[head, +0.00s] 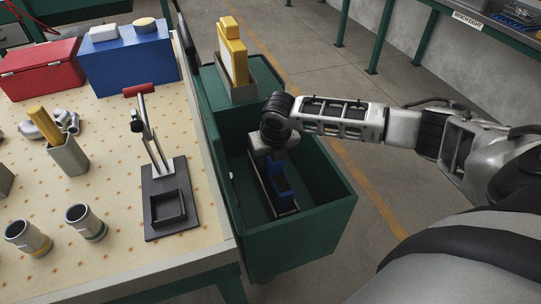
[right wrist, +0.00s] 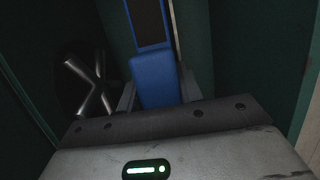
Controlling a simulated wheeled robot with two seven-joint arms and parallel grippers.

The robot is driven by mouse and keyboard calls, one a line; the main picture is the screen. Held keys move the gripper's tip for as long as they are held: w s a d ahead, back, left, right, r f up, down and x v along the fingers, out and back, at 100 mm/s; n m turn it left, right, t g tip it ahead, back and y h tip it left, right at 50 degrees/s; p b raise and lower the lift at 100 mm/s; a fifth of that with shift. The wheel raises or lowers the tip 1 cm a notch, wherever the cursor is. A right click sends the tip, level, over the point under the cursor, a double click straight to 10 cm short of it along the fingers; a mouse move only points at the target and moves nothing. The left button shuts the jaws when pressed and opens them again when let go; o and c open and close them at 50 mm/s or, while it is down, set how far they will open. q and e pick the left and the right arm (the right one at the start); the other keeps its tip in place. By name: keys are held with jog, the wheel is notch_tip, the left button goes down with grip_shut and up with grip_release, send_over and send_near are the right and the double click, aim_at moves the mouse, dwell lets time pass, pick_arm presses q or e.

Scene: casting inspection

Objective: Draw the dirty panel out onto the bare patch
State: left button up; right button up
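A blue piece (head: 281,181) sits low inside the green bin (head: 310,238), beside a pale upright strip. In the right wrist view the blue piece (right wrist: 155,80) shows a solid block and, beyond it, a blue frame around a dark face. I cannot tell whether it is the dirty panel; no dirt is clear in the dim light. My right gripper (head: 264,148) reaches down into the bin at the blue piece. Its fingers (right wrist: 157,92) lie close along both sides of the block, with no clear gap; whether they press on it I cannot tell. My left gripper is out of view.
The bin walls surround my right gripper. A grey holder (head: 240,90) with yellow pieces (head: 232,50) stands behind. The pegboard table (head: 115,205) at left carries a black stand (head: 172,200), metal cups, a red toolbox (head: 42,68) and a blue box (head: 125,60).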

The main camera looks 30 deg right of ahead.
jog(key=o, duration=0.4)
jog(key=c, duration=0.5)
jog(key=shift+o, duration=0.2)
jog(key=shift+r+p, duration=0.55)
jog(key=shift+p, duration=0.05)
jog(key=shift+r+p, duration=0.5)
jog(key=shift+p, duration=0.05)
jog(key=shift+r+p, duration=1)
jog(key=shift+p, duration=0.15)
jog(key=shift+r+p, duration=1.3)
jog(key=shift+p, duration=0.2)
jog(key=shift+r+p, duration=0.5)
jog(key=shift+p, duration=0.05)
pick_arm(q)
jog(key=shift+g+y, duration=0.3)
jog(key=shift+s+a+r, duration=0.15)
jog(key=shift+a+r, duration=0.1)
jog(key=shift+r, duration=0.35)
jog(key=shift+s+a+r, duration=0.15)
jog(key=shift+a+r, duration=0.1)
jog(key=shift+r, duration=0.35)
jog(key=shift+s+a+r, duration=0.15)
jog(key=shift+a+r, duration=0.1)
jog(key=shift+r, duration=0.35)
pick_arm(e)
jog(key=shift+r, duration=1.3)
